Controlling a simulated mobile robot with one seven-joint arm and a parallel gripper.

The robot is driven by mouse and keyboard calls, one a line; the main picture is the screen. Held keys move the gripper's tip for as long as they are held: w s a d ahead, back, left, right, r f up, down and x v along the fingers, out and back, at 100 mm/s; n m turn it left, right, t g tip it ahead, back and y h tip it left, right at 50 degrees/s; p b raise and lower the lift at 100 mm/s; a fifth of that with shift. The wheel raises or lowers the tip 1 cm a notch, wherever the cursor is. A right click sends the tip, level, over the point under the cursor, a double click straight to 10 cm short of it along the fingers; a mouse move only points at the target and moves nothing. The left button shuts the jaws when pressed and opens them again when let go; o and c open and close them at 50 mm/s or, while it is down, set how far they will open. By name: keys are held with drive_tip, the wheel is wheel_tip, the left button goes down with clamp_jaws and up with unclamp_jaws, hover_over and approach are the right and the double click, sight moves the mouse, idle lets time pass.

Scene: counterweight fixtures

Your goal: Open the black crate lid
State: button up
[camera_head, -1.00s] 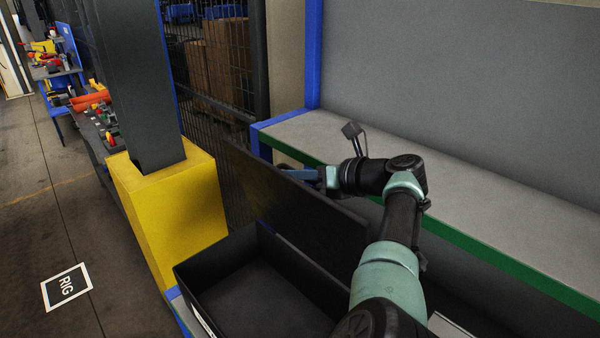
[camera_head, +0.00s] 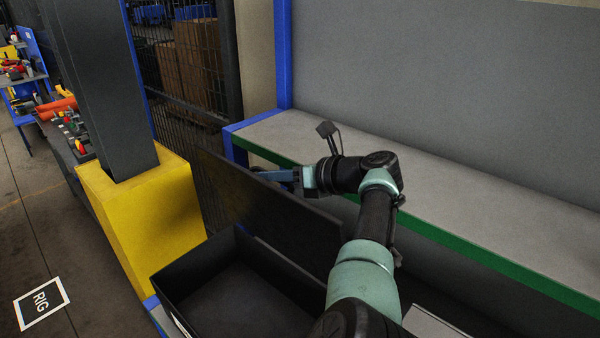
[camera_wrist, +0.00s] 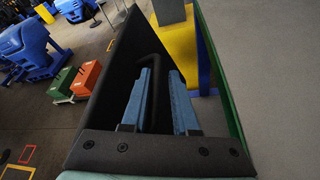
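The black crate (camera_head: 192,262) stands open at the lower middle of the head view, its inside dark and apparently empty. Its black lid (camera_head: 265,215) stands raised, roughly upright, along the crate's far side. In the wrist view the lid (camera_wrist: 118,85) is a large dark panel on the left, with a bent black handle (camera_wrist: 152,57) on its face. My gripper (camera_head: 280,175) is at the lid's upper edge, on its far side. In the wrist view its blue fingers (camera_wrist: 164,75) are apart, with the handle between them and a visible gap. Contact is unclear.
A grey shelf with a green front edge (camera_head: 440,231) runs close behind my gripper, to the right. A yellow post base (camera_head: 150,215) stands left of the crate, before a mesh fence (camera_head: 180,90).

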drive_tip(key=b+v, duration=0.1)
drive_tip(key=v, duration=1.1)
drive_tip(key=shift+d, duration=0.25)
drive_tip(key=shift+s+r, duration=0.1)
